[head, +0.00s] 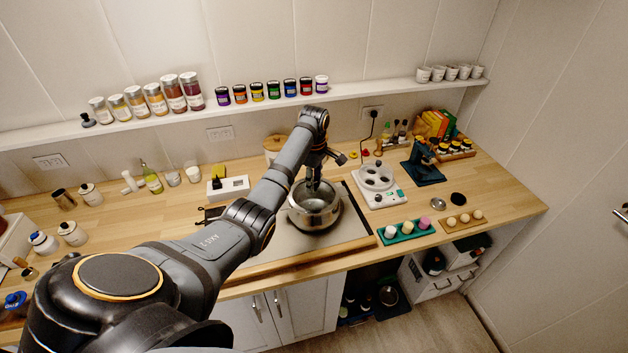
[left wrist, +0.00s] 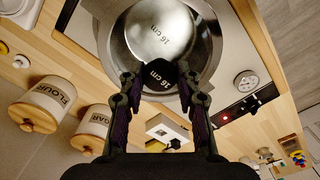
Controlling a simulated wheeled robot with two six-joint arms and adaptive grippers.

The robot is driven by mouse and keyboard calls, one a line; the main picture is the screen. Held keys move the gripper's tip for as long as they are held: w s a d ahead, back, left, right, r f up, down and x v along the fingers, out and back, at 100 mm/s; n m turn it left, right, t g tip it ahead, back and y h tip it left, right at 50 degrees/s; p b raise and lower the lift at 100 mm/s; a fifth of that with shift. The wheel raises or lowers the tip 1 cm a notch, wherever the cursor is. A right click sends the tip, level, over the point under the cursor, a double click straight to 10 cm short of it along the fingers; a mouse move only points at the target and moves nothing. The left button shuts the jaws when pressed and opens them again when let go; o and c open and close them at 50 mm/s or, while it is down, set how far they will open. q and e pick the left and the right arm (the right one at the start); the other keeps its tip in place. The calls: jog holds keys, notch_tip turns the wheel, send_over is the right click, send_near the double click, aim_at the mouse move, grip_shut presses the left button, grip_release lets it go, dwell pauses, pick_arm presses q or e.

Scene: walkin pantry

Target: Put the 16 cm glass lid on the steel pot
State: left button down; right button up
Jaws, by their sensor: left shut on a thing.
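The steel pot (head: 318,217) stands on the cooktop in the middle of the counter, and its inside shows in the left wrist view (left wrist: 146,30) with "16 cm" on its bottom. My left gripper (head: 314,183) is over the pot, pointing down. In the left wrist view its fingers (left wrist: 161,84) are shut on the black knob of the glass lid (left wrist: 160,75), also marked "16 cm". The clear glass is hard to make out, and I cannot tell whether its rim touches the pot. My right gripper is not in view.
A white appliance with round plates (head: 378,186) stands right of the cooktop (head: 350,236). A green tray (head: 407,233) and a wooden tray (head: 462,222) lie at the front right. Flour (left wrist: 43,104) and sugar (left wrist: 93,124) canisters show in the left wrist view. A shelf (head: 352,89) of jars runs behind.

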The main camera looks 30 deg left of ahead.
pick_arm(q)
jog(key=c, duration=0.8)
grip_release()
jog(key=shift+c, duration=0.2)
notch_tip(320, 180, up, 8)
jog(key=shift+f, duration=0.2)
jog(key=shift+f, duration=0.1)
